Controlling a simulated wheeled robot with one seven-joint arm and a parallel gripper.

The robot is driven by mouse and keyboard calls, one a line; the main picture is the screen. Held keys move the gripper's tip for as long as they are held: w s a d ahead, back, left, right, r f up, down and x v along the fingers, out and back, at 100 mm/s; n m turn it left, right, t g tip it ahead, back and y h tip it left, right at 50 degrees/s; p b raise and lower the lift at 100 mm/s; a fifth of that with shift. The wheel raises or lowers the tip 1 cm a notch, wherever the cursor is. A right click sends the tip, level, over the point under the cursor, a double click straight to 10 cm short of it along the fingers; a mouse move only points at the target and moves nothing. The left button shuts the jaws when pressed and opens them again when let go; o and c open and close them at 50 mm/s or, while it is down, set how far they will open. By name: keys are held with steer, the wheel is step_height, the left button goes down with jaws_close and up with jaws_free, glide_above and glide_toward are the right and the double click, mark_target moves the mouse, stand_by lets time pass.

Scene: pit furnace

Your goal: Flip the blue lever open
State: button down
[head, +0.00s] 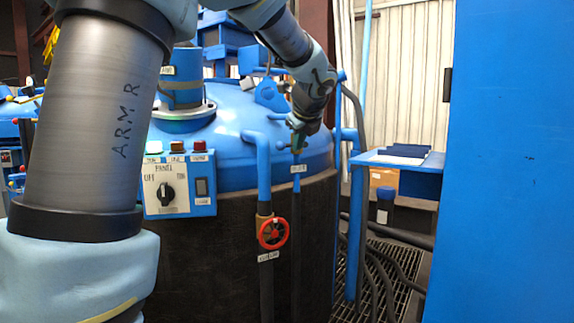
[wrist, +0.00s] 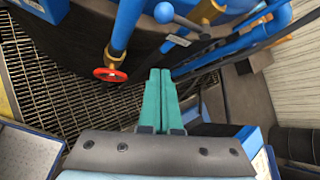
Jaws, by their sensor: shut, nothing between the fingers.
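The blue lever (wrist: 164,12) shows in the wrist view as a ball-ended handle beside a brass valve body (wrist: 206,12) on a blue pipe. In the head view the valve stands at the right front of the furnace, just below my gripper (head: 297,127), and the lever is small there. In the wrist view my gripper (wrist: 161,72) has its teal fingers together with nothing between them. The fingertips are apart from the lever, which lies beyond them at the top of the picture.
A red handwheel (head: 273,233) sits on the blue pipe left of the valve; it also shows in the wrist view (wrist: 110,74). A control panel (head: 178,187) is on the furnace front. A blue shelf (head: 400,160) and tall blue panel (head: 515,160) stand right. Hoses cross the grating.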

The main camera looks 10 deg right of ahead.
steer(key=shift+r, duration=0.1)
steer(key=a+x, duration=0.1)
steer(key=x, duration=0.9)
steer(key=shift+w+a+r, duration=0.1)
steer(key=shift+w+r, duration=0.1)
steer(key=shift+r, duration=0.35)
steer(key=shift+w+a+r, duration=0.15)
steer(key=shift+w+r, duration=0.05)
steer(key=shift+r, duration=0.35)
steer(key=shift+w+a+r, duration=0.1)
steer(key=shift+w+r, duration=0.15)
steer(key=shift+r, duration=0.25)
steer(key=shift+r+p, duration=0.15)
steer(key=shift+p, duration=0.45)
steer(key=shift+r+p, duration=0.15)
steer(key=shift+p, duration=0.5)
